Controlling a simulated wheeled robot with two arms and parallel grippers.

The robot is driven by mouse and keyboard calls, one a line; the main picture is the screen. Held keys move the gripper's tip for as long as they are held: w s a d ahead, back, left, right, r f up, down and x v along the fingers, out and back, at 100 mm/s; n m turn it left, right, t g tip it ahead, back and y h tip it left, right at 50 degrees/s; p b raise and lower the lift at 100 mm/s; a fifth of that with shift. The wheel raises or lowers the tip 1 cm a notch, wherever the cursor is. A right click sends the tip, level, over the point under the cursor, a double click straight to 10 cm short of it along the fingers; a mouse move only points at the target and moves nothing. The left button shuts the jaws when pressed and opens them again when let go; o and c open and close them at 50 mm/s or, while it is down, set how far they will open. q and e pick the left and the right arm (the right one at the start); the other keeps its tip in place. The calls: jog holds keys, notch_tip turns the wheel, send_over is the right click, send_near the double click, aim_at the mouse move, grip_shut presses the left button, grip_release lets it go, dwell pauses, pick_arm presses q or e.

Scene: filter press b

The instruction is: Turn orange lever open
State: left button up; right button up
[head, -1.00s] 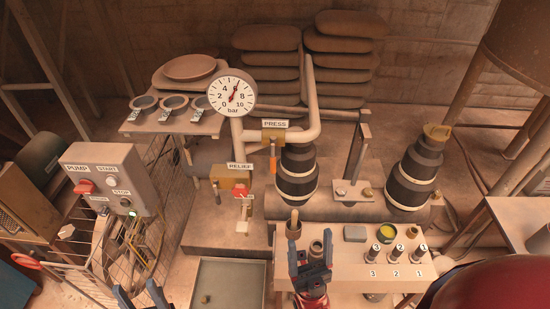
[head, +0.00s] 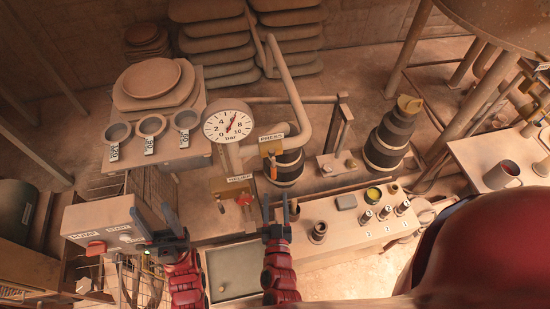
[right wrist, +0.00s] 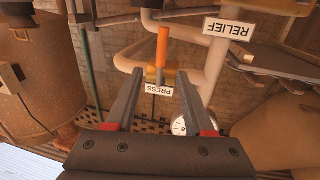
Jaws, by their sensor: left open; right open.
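The orange lever (head: 273,168) hangs down from the brass valve (head: 272,148) under the PRESS label. In the right wrist view, which is upside down, the lever (right wrist: 162,47) points up from the valve. My right gripper (head: 275,204) is open and empty, below the lever in the head view. In the right wrist view its fingers (right wrist: 160,88) frame the valve and PRESS label, with the lever beyond the tips and not held. My left gripper (head: 153,222) is open and empty at the left, by the pump box.
A red-handled RELIEF valve (head: 244,199) sits left of the lever. A pressure gauge (head: 229,124) and pipes (head: 288,85) stand around it. A pump box (head: 105,225) is at left. A bench (head: 335,233) with numbered pegs lies to the right.

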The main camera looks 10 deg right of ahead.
aim_at(274, 173)
jog(key=w, duration=0.4)
jog(key=w+d+b, duration=0.1)
jog(key=w, duration=0.3)
jog(key=w+d+b, duration=0.1)
jog(key=w, duration=0.3)
jog(key=shift+w+d, duration=0.15)
jog(key=shift+w, duration=0.25)
jog(key=shift+w+d, duration=0.1)
jog(key=shift+w, duration=0.5)
grip_shut()
